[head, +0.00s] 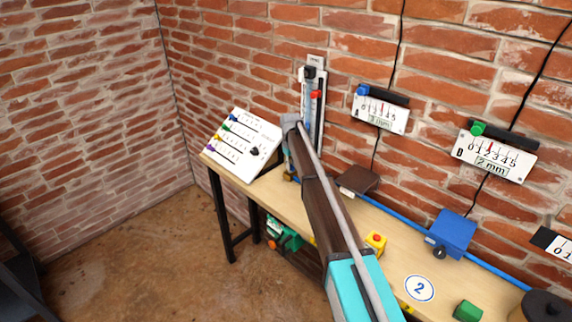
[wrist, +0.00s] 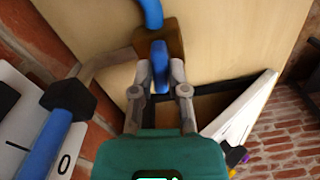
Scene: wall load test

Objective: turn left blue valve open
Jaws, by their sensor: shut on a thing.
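The left blue valve's handle (wrist: 159,56) shows in the wrist view as a narrow upright blue lever in front of a brown valve body (wrist: 174,40). A blue hose (wrist: 151,12) leaves the far side of that body. My gripper (wrist: 160,88) has one finger on each side of the handle and is shut on it. In the head view my arm hides most of the gripper and the handle, at the table's left part near the wall.
A white sloped panel with coloured knobs (head: 242,143) stands left of the arm. A vertical gauge (head: 314,105) is close on the wall. On the table (head: 270,195) are a yellow button box (head: 376,242), a blue box (head: 452,233) and a green block (head: 467,311).

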